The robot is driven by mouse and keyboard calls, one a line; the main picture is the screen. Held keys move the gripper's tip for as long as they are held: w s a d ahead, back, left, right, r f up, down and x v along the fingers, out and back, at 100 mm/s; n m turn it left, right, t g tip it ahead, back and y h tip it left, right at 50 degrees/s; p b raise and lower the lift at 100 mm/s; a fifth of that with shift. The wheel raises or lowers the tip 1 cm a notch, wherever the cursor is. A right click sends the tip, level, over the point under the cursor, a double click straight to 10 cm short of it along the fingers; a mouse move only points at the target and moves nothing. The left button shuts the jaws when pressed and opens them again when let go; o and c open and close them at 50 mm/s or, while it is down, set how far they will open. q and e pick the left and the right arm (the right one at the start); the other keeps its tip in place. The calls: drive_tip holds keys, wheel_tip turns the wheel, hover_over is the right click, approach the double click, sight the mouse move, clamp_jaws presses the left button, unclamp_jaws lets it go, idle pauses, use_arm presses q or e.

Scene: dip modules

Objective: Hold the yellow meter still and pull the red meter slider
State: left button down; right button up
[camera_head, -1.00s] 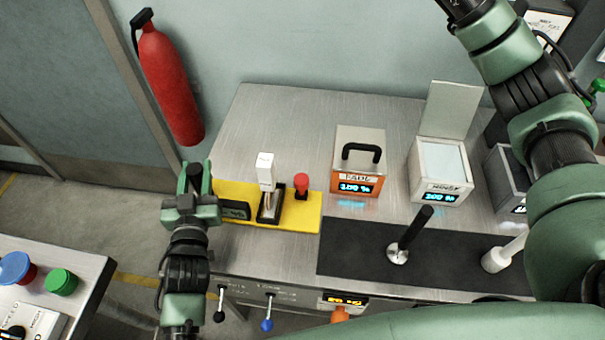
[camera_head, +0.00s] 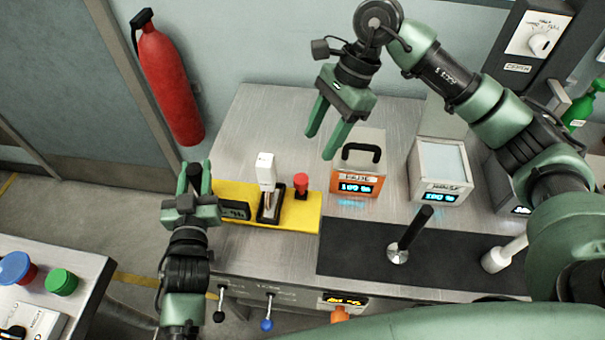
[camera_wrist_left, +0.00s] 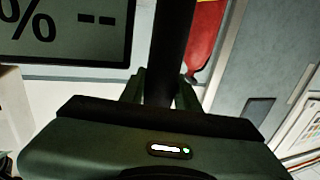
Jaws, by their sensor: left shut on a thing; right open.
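The yellow meter (camera_head: 305,222) lies at the left end of the steel table, with a dark display (camera_head: 235,210), a white upright block (camera_head: 265,170) in a black slot and a red knob (camera_head: 301,181) on it. I take the red knob to be the red slider. My left gripper (camera_head: 196,170) is shut on the black post (camera_head: 194,180) at the meter's left end; the post also shows between the fingers in the left wrist view (camera_wrist_left: 170,55). My right gripper (camera_head: 323,145) is open and empty, in the air above and right of the red knob.
An orange-fronted box (camera_head: 357,184) with a black handle stands below my right gripper. A white box (camera_head: 440,175) is right of it. A black mat (camera_head: 350,250) bears a black-handled post (camera_head: 410,235) and a white-handled one (camera_head: 503,254). Levers (camera_head: 267,310) line the table front.

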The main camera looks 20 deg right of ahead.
sight(301, 178)
drive_tip(key=x, duration=1.1)
drive_tip(key=shift+f, duration=0.15)
clamp_jaws()
drive_tip(key=shift+w+a, duration=0.1)
idle(0.9)
